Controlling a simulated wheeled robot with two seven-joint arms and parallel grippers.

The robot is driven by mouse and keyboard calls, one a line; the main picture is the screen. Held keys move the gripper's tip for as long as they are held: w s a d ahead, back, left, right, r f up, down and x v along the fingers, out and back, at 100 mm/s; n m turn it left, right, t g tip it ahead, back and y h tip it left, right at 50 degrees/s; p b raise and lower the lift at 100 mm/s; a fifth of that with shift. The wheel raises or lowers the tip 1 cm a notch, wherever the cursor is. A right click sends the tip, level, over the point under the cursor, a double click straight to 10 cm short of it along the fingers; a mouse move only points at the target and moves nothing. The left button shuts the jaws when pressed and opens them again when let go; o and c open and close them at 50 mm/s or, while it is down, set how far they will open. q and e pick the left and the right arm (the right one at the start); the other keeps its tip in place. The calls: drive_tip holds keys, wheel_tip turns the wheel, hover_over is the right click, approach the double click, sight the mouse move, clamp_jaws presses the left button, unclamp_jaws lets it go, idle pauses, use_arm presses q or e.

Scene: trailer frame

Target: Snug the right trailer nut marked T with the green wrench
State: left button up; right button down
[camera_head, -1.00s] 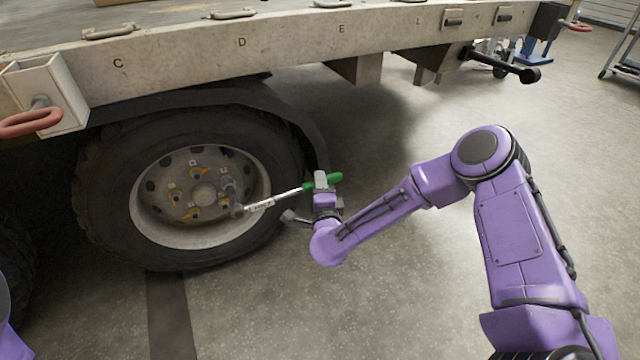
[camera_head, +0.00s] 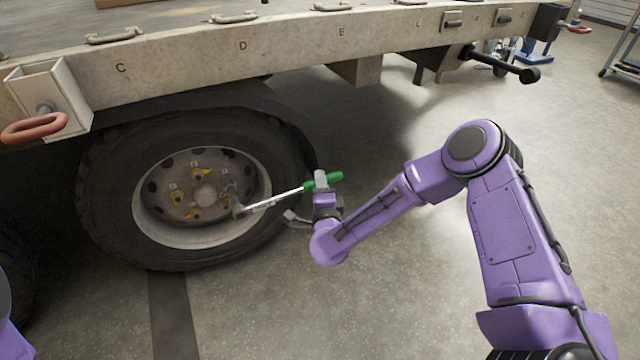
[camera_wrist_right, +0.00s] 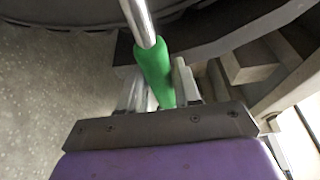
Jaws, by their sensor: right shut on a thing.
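The green wrench has a green handle (camera_head: 331,179) and a long bright shaft (camera_head: 275,201). My right gripper (camera_head: 321,182) is shut on the green handle, which also shows between the fingers in the right wrist view (camera_wrist_right: 155,75). The shaft slants down left to the wheel hub (camera_head: 205,193), and its head (camera_head: 238,210) is at the lower right of the hub. Whether the head is seated on a nut cannot be told. Several nuts with yellow markers (camera_head: 197,214) ring the hub; their letters are too small to read. My left gripper is out of view.
The tire (camera_head: 110,215) sits under the trailer bed (camera_head: 200,62), whose side rail carries letters and handles. A red hook (camera_head: 33,128) sticks out at the left. The concrete floor (camera_head: 400,290) in front is clear.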

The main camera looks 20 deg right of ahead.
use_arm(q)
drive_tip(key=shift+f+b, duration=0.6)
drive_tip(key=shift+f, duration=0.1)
use_arm(e)
drive_tip(key=shift+f+m, duration=0.7)
drive_tip(key=shift+f, duration=0.5)
drive_tip(key=shift+f, duration=0.1)
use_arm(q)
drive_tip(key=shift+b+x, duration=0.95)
use_arm(e)
drive_tip(key=shift+a+f+m+g+y, duration=0.15)
drive_tip(key=shift+f+m+g, duration=0.2)
drive_tip(key=shift+f, duration=0.45)
drive_tip(key=shift+a+f+m+g+y, duration=0.15)
drive_tip(key=shift+f+m, duration=0.3)
drive_tip(key=shift+f, duration=0.3)
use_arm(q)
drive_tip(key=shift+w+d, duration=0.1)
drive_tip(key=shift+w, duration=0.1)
